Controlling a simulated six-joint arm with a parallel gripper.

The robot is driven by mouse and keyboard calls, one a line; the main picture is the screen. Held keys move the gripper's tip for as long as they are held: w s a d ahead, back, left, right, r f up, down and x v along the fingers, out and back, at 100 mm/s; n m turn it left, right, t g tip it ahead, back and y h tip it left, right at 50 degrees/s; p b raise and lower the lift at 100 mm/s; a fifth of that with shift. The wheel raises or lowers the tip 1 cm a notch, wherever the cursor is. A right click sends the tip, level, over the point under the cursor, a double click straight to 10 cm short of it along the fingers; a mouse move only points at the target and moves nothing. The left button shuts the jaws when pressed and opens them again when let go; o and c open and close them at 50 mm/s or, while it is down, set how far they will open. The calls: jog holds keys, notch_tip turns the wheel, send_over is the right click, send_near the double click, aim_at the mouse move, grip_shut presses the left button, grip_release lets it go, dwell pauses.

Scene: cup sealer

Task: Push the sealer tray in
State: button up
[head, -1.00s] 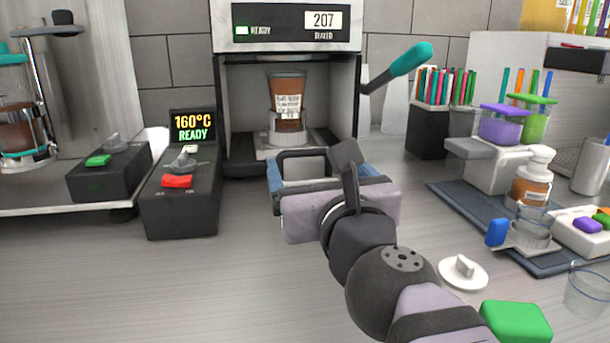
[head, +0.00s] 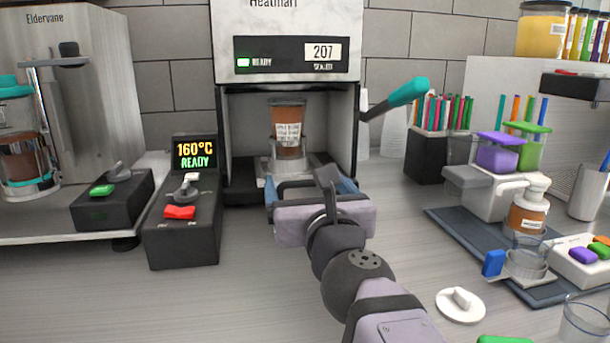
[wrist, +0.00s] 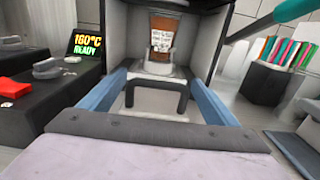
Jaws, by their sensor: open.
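The cup sealer (head: 232,150) stands at the back centre with its bay open to the front. A brown labelled cup (head: 289,127) stands upright in a holder on the sealer tray (head: 276,158), inside the bay. In the wrist view the tray's dark handle (wrist: 156,88) sticks out toward me, between my two blue fingers. My gripper (head: 310,188) is open in front of the sealer and around the handle, with the fingers apart on either side. The wrist view also shows the cup (wrist: 163,36) beyond the handle. Whether anything touches the handle is unclear.
A black control box (head: 183,235) with a red switch and a 160°C READY display stands left of the sealer. The teal-tipped lever (head: 398,97) sticks out to its right. A dark mat (head: 470,235) with containers lies further right. The counter in front is partly clear.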

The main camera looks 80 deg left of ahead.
aim_at(301, 196)
jog(key=shift+a, duration=0.45)
jog(key=shift+c, duration=0.6)
jog(key=c, duration=1.1)
jog(key=shift+a+r+p, duration=0.2)
jog(key=shift+a+p, duration=0.25)
jog(key=shift+p, duration=0.25)
jog(key=shift+w+a+p, duration=0.1)
jog(key=shift+a+p, duration=0.75)
jog(key=shift+a, duration=0.25)
jog(key=shift+a+f+p, duration=0.1)
jog(key=shift+a+p, duration=0.25)
jog(key=shift+a, duration=0.25)
jog(key=shift+d, duration=0.1)
